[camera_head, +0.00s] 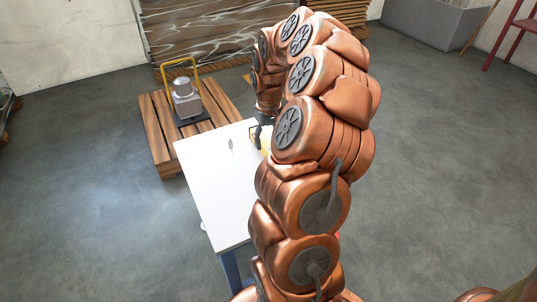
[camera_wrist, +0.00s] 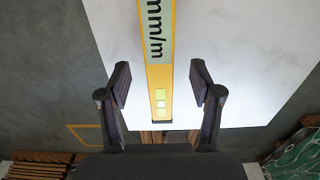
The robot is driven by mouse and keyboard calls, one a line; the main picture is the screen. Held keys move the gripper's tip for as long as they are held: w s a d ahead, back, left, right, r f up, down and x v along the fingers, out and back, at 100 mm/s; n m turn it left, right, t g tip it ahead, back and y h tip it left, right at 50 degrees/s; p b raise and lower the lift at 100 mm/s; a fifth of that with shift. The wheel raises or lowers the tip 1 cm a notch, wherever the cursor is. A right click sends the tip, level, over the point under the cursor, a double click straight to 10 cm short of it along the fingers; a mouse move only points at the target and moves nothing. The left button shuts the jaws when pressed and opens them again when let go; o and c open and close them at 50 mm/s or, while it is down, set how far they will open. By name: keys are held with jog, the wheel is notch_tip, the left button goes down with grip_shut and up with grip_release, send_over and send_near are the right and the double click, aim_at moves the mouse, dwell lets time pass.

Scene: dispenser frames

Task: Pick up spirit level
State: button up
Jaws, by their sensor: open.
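The spirit level (camera_wrist: 160,70) is a yellow bar with a grey label reading "mm/m" and pale vials near its lower end in the wrist view. It lies on the white table (camera_wrist: 105,25). My gripper (camera_wrist: 160,82) is open, with one dark finger on each side of the bar and gaps between. In the head view a small yellow part of the level (camera_head: 265,142) shows beside my gripper (camera_head: 258,135); my arm hides the rest.
A wooden pallet (camera_head: 160,150) behind the table bears a grey device (camera_head: 184,98) with a yellow handle. The table's left part is mostly clear.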

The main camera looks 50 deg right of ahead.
aim_at(269, 147)
notch_tip(269, 147, down, 4)
jog(key=shift+s+r+b, duration=0.1)
jog(key=shift+b, duration=0.2)
grip_shut()
dwell(0.3)
